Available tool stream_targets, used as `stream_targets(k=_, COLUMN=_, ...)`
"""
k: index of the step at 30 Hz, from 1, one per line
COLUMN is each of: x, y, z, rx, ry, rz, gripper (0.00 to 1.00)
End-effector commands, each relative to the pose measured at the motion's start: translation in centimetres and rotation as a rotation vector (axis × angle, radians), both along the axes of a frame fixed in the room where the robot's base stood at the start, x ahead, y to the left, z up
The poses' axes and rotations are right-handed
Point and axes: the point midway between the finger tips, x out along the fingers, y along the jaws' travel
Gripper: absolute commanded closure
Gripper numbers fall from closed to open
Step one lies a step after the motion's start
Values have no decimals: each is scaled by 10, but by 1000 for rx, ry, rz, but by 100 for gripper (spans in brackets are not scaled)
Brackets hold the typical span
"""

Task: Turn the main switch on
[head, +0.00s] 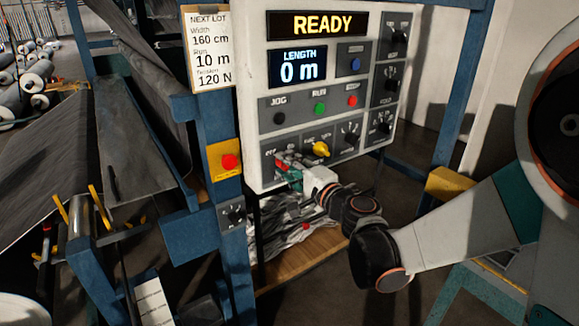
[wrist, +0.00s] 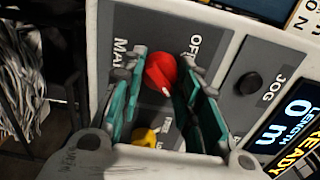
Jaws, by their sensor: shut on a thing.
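The main switch is a red knob (wrist: 160,72) with a white mark, on a grey plate with the labels MAIN and OFF beside it in the wrist view. My gripper (wrist: 164,70) has its teal fingers on both sides of the knob and is shut on it. In the head view my gripper (head: 286,169) is at the panel's lower left corner and mostly hides the knob. The white control panel (head: 255,120) has lit displays reading READY and LENGTH 0 m.
A yellow knob (head: 320,149) sits just right of my gripper. JOG, green RUN (head: 320,108) and red STOP (head: 352,101) buttons are above. A red emergency button (head: 231,161) on a yellow box is left, on a blue post. Grey scraps (head: 290,225) lie below the panel.

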Motion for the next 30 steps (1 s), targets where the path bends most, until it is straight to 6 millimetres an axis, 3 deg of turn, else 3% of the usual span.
stream_targets(k=5, x=0, y=0, z=0, rx=0, ry=0, rz=0, gripper=93)
stream_targets(k=6, x=0, y=0, z=0, rx=-1, ry=-1, rz=0, gripper=60)
stream_targets(k=8, x=0, y=0, z=0, rx=-1, ry=-1, rz=0, gripper=48)
stream_targets(k=20, x=-3, y=-2, z=0, rx=-1, ry=-1, rz=-1, gripper=48)
stream_targets(k=30, x=-51, y=-35, z=0, rx=-1, ry=-1, rz=-3, gripper=48)
